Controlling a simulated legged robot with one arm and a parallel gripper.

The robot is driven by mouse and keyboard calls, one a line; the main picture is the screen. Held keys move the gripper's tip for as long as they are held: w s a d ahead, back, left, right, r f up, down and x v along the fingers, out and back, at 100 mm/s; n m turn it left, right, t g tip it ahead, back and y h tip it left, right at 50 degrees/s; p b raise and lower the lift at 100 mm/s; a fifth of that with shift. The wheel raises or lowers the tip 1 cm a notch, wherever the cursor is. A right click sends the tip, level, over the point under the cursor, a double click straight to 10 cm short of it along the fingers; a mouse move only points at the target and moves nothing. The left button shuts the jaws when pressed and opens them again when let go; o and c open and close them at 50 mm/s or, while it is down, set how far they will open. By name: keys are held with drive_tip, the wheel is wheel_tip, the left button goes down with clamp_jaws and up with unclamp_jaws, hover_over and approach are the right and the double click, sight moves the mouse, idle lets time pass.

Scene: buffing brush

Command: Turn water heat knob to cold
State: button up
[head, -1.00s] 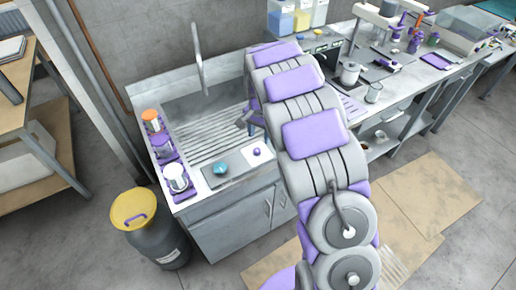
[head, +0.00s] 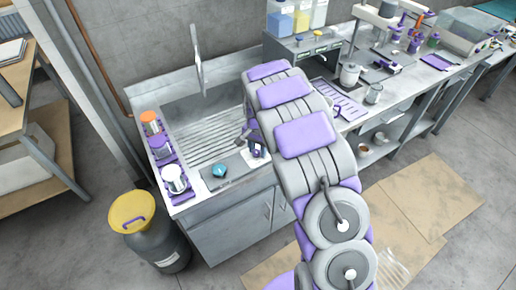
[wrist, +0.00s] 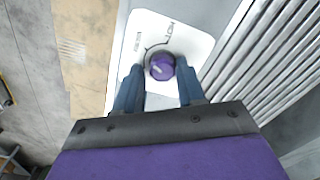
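The heat knob (wrist: 161,67) is a small round purple knob on a white plate (wrist: 190,40), in the wrist view. A curved line and blurred lettering lie just beyond it on the plate. A pale mark shows on the knob's top. My gripper (wrist: 160,72) is open, with one blue finger on each side of the knob and a narrow gap to it on both sides.
A teal knob-like piece (head: 219,170) sits to the left on the sink's front edge. The ribbed sink basin (head: 205,125) and a tall faucet (head: 197,65) are behind. Cups (head: 174,178) stand on the left side. A yellow-lidded bin (head: 132,210) stands on the floor.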

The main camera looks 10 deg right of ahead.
drive_tip(key=shift+a, duration=0.45)
drive_tip(key=shift+c, duration=1.4)
clamp_jaws()
drive_tip(key=shift+d, duration=0.1)
drive_tip(key=shift+w+r, duration=0.1)
drive_tip(key=shift+n+p, duration=0.3)
drive_tip(key=shift+n, duration=0.1)
drive_tip(key=shift+n+p, duration=0.7)
drive_tip(key=shift+n, duration=0.3)
drive_tip(key=n+p, duration=0.2)
drive_tip(key=n, duration=0.1)
drive_tip(key=shift+n, duration=0.3)
drive_tip(key=n+p, duration=0.2)
drive_tip(key=n, duration=0.3)
drive_tip(key=shift+n, duration=0.4)
